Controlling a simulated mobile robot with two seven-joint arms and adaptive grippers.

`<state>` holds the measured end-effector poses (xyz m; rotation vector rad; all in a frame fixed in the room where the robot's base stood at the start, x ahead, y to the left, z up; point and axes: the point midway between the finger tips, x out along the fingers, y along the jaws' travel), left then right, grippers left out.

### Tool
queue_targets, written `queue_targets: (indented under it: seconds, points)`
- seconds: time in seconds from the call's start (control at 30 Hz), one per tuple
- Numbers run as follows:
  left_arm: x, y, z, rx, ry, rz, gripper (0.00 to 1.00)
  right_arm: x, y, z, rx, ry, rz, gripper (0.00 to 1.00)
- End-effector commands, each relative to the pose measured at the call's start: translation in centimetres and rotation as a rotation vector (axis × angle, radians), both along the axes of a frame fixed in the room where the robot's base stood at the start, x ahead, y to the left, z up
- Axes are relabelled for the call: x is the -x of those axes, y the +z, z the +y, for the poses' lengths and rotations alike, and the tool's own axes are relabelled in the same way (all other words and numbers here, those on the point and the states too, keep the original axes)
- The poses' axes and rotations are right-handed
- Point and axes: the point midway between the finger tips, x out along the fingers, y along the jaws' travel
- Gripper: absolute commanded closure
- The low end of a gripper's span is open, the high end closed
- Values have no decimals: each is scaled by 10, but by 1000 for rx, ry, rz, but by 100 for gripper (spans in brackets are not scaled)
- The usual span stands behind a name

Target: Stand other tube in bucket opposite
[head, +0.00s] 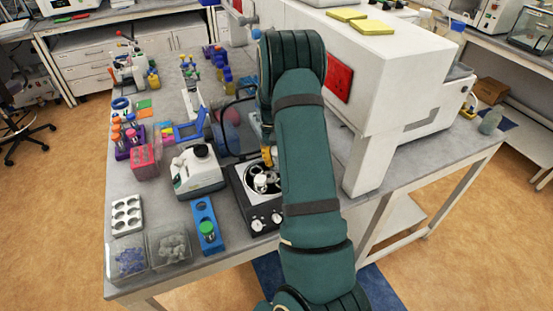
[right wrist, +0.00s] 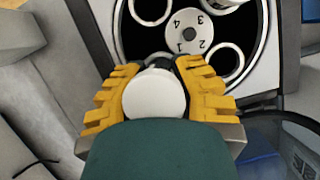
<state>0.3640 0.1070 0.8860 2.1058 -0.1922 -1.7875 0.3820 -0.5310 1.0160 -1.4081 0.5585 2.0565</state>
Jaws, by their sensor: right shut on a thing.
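The centrifuge (head: 245,208) stands open on the bench, a dark box with two knobs on its front. In the right wrist view its round bowl holds a grey numbered hub (right wrist: 188,33) with pale ring-shaped buckets (right wrist: 229,62) around it. My right gripper (right wrist: 160,66) has its yellow fingers closed on a white-capped tube (right wrist: 153,97), at the bowl's near edge beside number 1. I cannot tell how deep the tube sits, as its body is hidden. In the head view the yellow fingers (head: 268,155) show just behind the bowl. My left gripper is out of view.
A blue rack (head: 204,213) with a green-capped tube (head: 207,228) stands left of the centrifuge. A white device (head: 197,175) is close behind that rack. A large white machine (head: 372,165) is at right. Clear bins (head: 168,245) and a white rack (head: 127,214) are at front left.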

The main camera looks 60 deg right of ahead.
Motion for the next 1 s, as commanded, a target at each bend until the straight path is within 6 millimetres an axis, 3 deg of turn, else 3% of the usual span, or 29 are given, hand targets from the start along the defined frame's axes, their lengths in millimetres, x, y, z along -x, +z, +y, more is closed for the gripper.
queue_targets:
  seconds: [0.37, 0.4, 0.47, 0.5, 0.83, 1.0]
  points:
    - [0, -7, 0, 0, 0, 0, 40, 0, -12, 1, -4, 1, 3, 100]
    - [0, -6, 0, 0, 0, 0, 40, 0, -12, 1, -4, 1, 3, 70]
    - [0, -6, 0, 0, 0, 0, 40, 0, -12, 1, -4, 1, 3, 49]
    - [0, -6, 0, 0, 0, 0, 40, 0, -12, 1, -4, 1, 3, 46]
    - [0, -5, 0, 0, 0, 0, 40, 0, -10, 1, -3, 2, 4, 46]
    - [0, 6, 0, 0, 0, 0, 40, -1, 8, 1, -1, 3, -1, 46]
